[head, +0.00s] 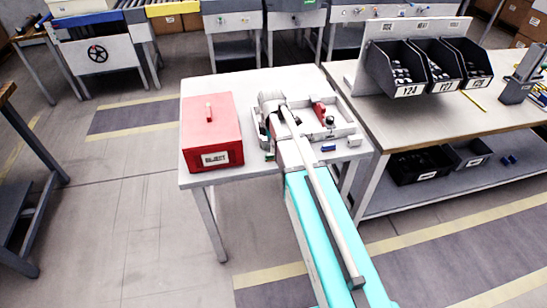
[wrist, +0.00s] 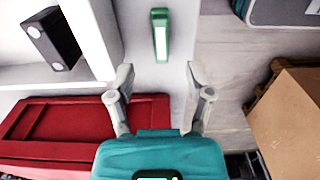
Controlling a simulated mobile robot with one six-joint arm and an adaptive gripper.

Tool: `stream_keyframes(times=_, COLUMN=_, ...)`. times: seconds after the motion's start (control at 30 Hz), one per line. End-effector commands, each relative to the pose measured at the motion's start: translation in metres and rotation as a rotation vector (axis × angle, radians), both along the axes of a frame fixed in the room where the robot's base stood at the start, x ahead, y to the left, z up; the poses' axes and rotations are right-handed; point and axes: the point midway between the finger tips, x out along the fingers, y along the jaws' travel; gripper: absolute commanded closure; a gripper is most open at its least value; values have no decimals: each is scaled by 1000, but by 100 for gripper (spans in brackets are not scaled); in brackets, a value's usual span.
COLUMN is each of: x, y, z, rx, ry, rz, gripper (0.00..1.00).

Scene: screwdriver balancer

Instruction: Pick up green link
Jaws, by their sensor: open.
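In the head view my arm hides most of that spot; a small green bit (head: 270,156) shows at the arm's left edge near the table's front.
A red REJECT box (head: 212,135) stands left of my arm, and it also shows close to the left finger in the wrist view (wrist: 55,120). A pale tray (head: 345,129) with parts lies right. A blue piece (head: 328,148) sits near the table's front edge.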

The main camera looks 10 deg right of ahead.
Motion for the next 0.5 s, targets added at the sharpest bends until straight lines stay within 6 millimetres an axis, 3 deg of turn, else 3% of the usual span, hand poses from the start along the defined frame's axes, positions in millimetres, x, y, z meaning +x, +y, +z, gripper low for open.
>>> stream_keyframes(times=0.5, x=-1, y=1, z=-30, rx=0, ry=0, rz=0, gripper=33)
